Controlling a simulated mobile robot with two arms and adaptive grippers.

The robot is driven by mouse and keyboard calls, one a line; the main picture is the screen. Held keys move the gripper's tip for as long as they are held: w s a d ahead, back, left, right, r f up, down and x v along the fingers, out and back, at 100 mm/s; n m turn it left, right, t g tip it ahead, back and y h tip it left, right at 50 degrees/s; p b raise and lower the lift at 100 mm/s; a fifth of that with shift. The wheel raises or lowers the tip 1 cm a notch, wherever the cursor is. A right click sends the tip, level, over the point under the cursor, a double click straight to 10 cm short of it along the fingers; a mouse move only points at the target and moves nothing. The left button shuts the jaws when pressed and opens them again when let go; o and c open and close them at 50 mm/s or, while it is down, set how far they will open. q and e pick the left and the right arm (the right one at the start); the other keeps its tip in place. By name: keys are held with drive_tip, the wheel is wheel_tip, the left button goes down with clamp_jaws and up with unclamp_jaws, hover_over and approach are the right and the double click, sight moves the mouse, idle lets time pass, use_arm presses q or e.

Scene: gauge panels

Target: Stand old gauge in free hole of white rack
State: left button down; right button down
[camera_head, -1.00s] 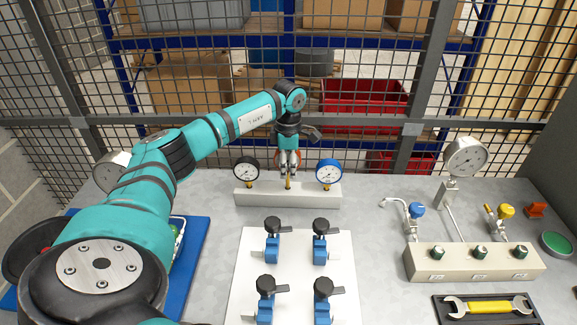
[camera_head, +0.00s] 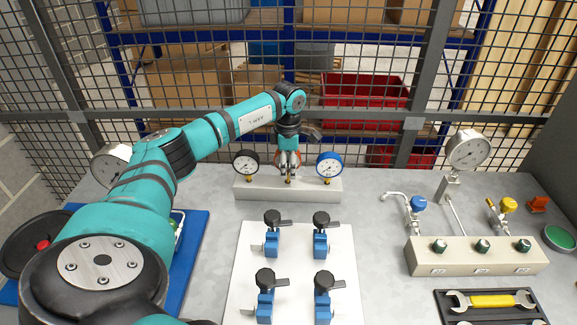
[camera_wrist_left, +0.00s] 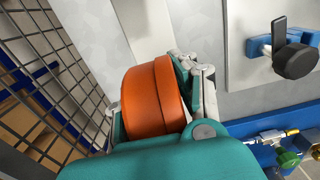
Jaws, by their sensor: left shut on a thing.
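The white rack (camera_head: 315,191) is a long pale block at the back of the bench. A black-rimmed gauge (camera_head: 246,162) stands at its left end and a blue-rimmed gauge (camera_head: 329,164) at its right end. My left gripper (camera_head: 289,163) is over the rack's middle, shut on the old gauge, whose orange round body (camera_wrist_left: 150,100) fills the middle of the left wrist view. In the head view the fingers mostly hide that body; its short brass stem (camera_head: 288,180) points down at the rack's middle, upright. The hole itself is hidden. My right gripper is not in view.
A white plate (camera_head: 292,262) with several blue black-knobbed valves lies in front of the rack. A manifold block (camera_head: 470,260) with a tall gauge (camera_head: 468,150) stands at right, near a wrench tray (camera_head: 490,302). A mesh fence rises close behind the rack.

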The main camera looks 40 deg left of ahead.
use_arm(q)
drive_tip(key=shift+f+b, duration=0.45)
drive_tip(key=shift+f, duration=0.35)
drive_tip(key=c, duration=1)
unclamp_jaws()
drive_tip(key=shift+o, duration=0.2)
wheel_tip(320, 180, up, 12)
drive_tip(key=shift+r, duration=0.1)
